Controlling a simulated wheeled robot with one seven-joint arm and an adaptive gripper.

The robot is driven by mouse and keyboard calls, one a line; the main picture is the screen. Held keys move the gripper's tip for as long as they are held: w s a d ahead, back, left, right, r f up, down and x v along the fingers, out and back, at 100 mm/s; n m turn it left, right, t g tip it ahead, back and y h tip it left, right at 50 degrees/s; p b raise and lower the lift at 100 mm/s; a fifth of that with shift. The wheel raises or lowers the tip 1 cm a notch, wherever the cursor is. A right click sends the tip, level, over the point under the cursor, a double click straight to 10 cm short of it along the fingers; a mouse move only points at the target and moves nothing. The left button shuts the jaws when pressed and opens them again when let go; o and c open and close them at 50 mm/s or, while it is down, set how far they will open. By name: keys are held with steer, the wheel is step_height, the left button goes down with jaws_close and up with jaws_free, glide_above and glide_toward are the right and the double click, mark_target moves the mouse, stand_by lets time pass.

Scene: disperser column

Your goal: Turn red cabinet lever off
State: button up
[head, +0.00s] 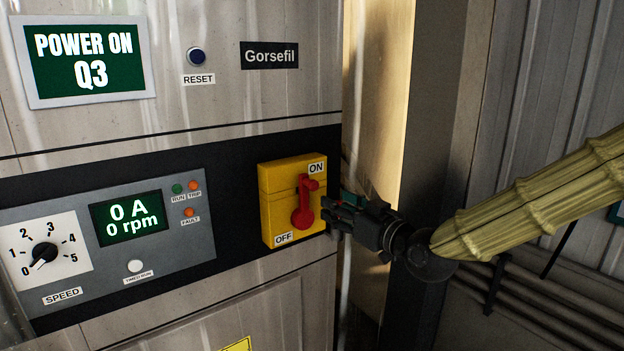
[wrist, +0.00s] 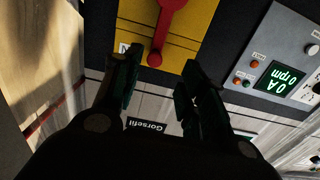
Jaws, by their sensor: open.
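The red lever (head: 304,203) sits on a yellow switch plate on the cabinet front. Its handle points up toward the ON label (head: 316,168); the OFF label (head: 283,238) is at the plate's lower left. My gripper (head: 335,212) is just right of the lever in the head view, with its fingers toward the plate. In the wrist view my gripper (wrist: 157,75) is open, its two fingers apart. The red lever (wrist: 165,35) appears upside down there, with its handle tip between and a little beyond the fingertips. I cannot tell whether a finger touches it.
Left of the plate is a grey control panel with a speed knob (head: 44,254) and a display (head: 129,218) reading 0 A, 0 rpm. A screen (head: 84,60) above reads POWER ON Q3. A blue reset button (head: 197,55) is nearby. A post (head: 440,120) stands right of the cabinet.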

mark_target(315, 186)
steer(key=w, duration=0.1)
steer(key=w+a+r+p, duration=0.1)
steer(key=w, duration=0.1)
steer(key=w+a+p, duration=0.1)
steer(key=w, duration=0.1)
steer(key=shift+w+a+r, duration=0.1)
steer(key=shift+a+r, duration=0.05)
steer(key=shift+w+a+r+p, duration=0.15)
steer(key=shift+a+r+p, duration=0.25)
steer(key=shift+a, duration=0.3)
steer(key=w, duration=0.1)
steer(key=w+a+p, duration=0.1)
steer(key=w+a+f, duration=0.1)
steer(key=w, duration=0.1)
steer(key=shift+w+a+r+p, duration=0.1)
steer(key=shift+a+r+p, duration=0.15)
steer(key=shift+a+p, duration=0.15)
steer(key=shift+w+f, duration=0.25)
steer(key=shift+w, duration=0.1)
steer(key=shift+s+r, duration=0.15)
steer(key=shift+s, duration=0.05)
steer(key=c, duration=0.4)
jaws_close()
